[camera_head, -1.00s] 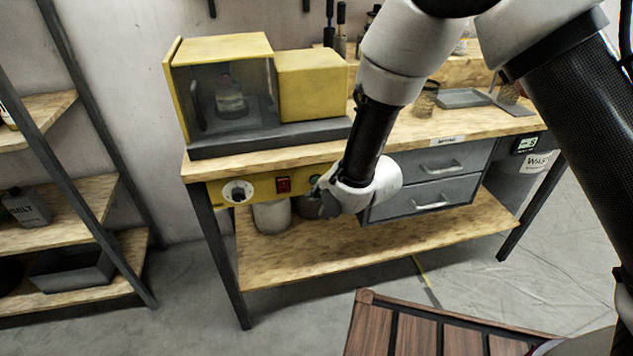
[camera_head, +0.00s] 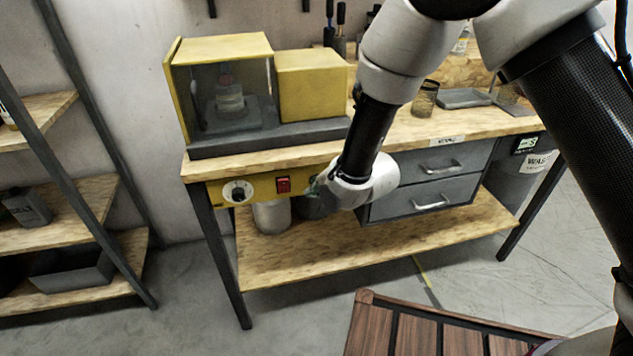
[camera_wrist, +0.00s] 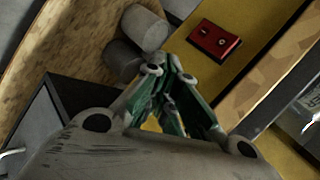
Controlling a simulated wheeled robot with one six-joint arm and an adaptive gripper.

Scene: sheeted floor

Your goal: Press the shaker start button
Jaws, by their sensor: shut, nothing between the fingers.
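The shaker (camera_head: 222,50) is a yellow-topped machine on the bench with a bottle (camera_head: 230,97) inside it. Its yellow control panel (camera_head: 262,187) is on the bench front, with a dial (camera_head: 238,191) and a red switch (camera_head: 283,185). The red switch also shows in the wrist view (camera_wrist: 214,40), up and right of the fingers. My gripper (camera_head: 316,187) is at the panel's right end, right of the red switch. In the wrist view my gripper (camera_wrist: 168,66) is shut and empty, with greenish fingers. I cannot make out a separate start button; the gripper covers that part.
Grey drawers (camera_head: 430,182) are right of my gripper under the wooden bench top (camera_head: 420,128). Pale containers (camera_head: 271,216) stand on the lower shelf below the panel. A metal shelf rack is at the left. Floor in front is partly clear.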

